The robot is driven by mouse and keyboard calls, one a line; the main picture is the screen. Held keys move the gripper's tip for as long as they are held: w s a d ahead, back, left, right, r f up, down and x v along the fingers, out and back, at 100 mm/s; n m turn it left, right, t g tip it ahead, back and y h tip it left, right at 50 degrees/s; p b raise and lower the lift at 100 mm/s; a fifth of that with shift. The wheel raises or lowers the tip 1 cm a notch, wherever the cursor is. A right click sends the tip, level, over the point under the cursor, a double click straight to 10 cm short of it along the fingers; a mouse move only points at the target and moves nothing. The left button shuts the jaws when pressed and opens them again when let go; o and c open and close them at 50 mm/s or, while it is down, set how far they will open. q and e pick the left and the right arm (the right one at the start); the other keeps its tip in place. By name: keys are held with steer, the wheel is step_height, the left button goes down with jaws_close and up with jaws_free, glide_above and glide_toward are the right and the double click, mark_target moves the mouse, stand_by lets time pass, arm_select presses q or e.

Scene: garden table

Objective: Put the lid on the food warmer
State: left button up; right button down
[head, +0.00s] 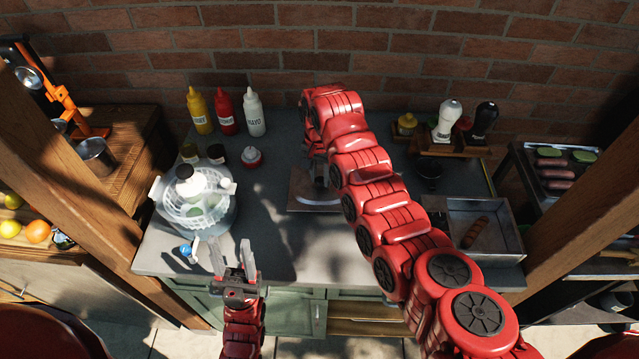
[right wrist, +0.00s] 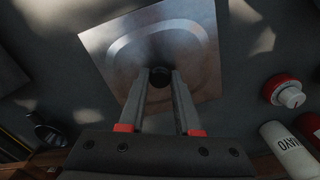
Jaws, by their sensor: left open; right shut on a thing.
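The lid (head: 300,195) is a square metal plate with a raised, rounded ridge and a dark knob; it is on or just above the middle of the grey counter, and I cannot tell which. It also shows in the right wrist view (right wrist: 195,75). My right gripper (right wrist: 160,78) is shut on the lid's knob; its arm hides part of the lid in the head view. The food warmer (head: 512,246) is an open, rectangular metal pan at the right of the counter, with a sausage (head: 475,232) inside. My left gripper (head: 236,262) is open and empty at the counter's front edge.
A clear salad spinner (head: 172,212) stands at the left. Yellow, red and white sauce bottles (head: 254,112) stand at the back, with small jars (head: 251,157) before them. A dark round item (head: 429,172) lies behind the warmer.

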mark_target(320, 178)
steer(key=shift+w+a, duration=0.15)
steer(key=shift+w, duration=0.1)
steer(key=shift+f+p, duration=0.75)
steer(key=shift+f, duration=0.95)
steer(key=shift+w, duration=0.1)
steer(key=c, duration=0.6)
jaws_free()
